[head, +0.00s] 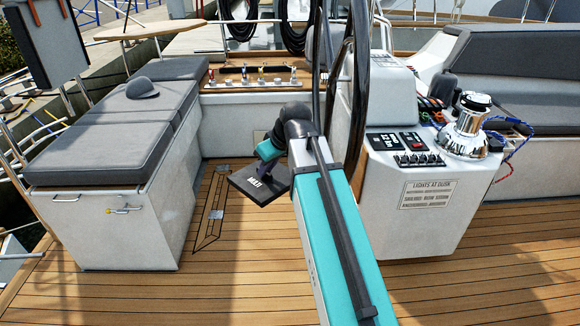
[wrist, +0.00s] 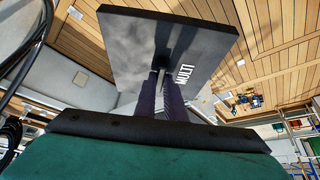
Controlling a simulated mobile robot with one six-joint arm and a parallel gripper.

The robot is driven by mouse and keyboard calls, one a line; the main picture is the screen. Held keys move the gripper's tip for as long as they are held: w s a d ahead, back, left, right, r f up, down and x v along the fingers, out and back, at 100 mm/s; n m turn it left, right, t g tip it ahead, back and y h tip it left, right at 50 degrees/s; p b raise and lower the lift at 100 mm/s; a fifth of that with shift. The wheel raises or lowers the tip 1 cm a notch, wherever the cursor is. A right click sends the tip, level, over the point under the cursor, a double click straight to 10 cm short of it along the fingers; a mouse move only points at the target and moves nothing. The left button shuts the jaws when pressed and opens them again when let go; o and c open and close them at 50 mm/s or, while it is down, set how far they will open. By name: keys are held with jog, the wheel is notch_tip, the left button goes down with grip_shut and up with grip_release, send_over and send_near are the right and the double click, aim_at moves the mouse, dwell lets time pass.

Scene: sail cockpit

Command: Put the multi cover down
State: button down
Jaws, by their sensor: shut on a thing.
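The multi cover (head: 262,181) is a flat, dark square plate with white lettering reading MULTI. In the head view it hangs at the end of my arm, above the teak floor. In the wrist view the cover (wrist: 172,52) fills the upper middle, with the lettering at its right side. My gripper (wrist: 161,98) is shut on a stem or handle in the middle of the cover. In the head view my gripper (head: 267,165) is small, and its fingertips are partly hidden.
A grey-cushioned bench (head: 115,120) with a dark cap (head: 142,88) stands left. A white console (head: 425,190) with switches and a chrome winch (head: 467,125) stands right, beside a black steering wheel (head: 360,90). The teak floor (head: 215,270) is largely clear.

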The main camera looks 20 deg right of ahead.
aim_at(251, 176)
jog(key=shift+m+h, duration=0.5)
jog(key=shift+m, duration=0.4)
jog(key=a, duration=0.5)
jog(key=shift+s+r, duration=0.2)
jog(key=shift+r, duration=0.2)
jog(key=shift+d+r+m+t+h, duration=0.15)
jog(key=shift+m+t+h, duration=0.2)
jog(key=shift+m, duration=0.45)
jog(key=shift+w+d+m+h, duration=0.1)
jog(key=shift+d+m+h, duration=0.25)
jog(key=shift+m, duration=0.35)
jog(key=shift+a, duration=0.1)
